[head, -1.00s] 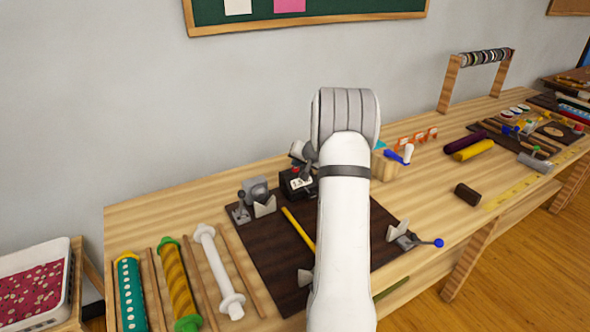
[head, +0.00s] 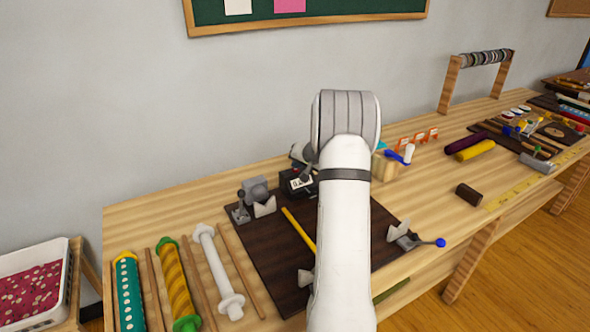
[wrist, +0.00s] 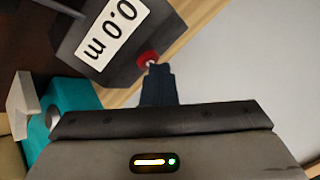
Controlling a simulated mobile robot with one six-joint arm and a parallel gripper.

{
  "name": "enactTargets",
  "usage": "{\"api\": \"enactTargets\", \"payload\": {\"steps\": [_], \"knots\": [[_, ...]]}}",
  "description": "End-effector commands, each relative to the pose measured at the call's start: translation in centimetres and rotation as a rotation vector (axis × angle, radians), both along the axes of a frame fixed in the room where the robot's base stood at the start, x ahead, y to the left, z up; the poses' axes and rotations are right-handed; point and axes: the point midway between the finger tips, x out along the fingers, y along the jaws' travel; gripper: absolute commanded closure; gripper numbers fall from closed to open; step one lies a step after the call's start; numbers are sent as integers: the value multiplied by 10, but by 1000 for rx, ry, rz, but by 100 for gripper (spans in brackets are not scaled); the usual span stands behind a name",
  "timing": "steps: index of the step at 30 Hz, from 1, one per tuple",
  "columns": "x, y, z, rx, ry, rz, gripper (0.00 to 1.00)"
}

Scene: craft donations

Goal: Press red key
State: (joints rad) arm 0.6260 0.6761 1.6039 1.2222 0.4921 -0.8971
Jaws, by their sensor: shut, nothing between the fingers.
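The red key (wrist: 147,58) is a small round button on a dark box with a white display (wrist: 113,28) reading "0.0 m". In the head view the box (head: 286,184) stands at the back of the dark board, partly behind my arm. My gripper (wrist: 157,70) is shut and empty. In the wrist view its fingertips overlap the near edge of the red key; whether they touch it or hover just over it I cannot tell. In the head view my gripper (head: 306,173) points down at the box, and the key is mostly hidden.
Rolls, including a white one (head: 217,270), lie at the left. A teal object (wrist: 70,98) sits beside the box in the wrist view.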

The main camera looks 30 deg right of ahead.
Motion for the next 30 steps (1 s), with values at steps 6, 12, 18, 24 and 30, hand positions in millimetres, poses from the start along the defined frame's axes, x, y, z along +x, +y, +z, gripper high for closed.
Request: {"api": "enactTargets", "payload": {"steps": [6,12,18,24,30], "knots": [[0,0,-1,1,1,0,100],[0,0,7,1,0,-1,100],[0,0,16,0,1,0,100],[0,0,17,1,1,-1,100],[0,0,20,1,0,-1,100]]}}
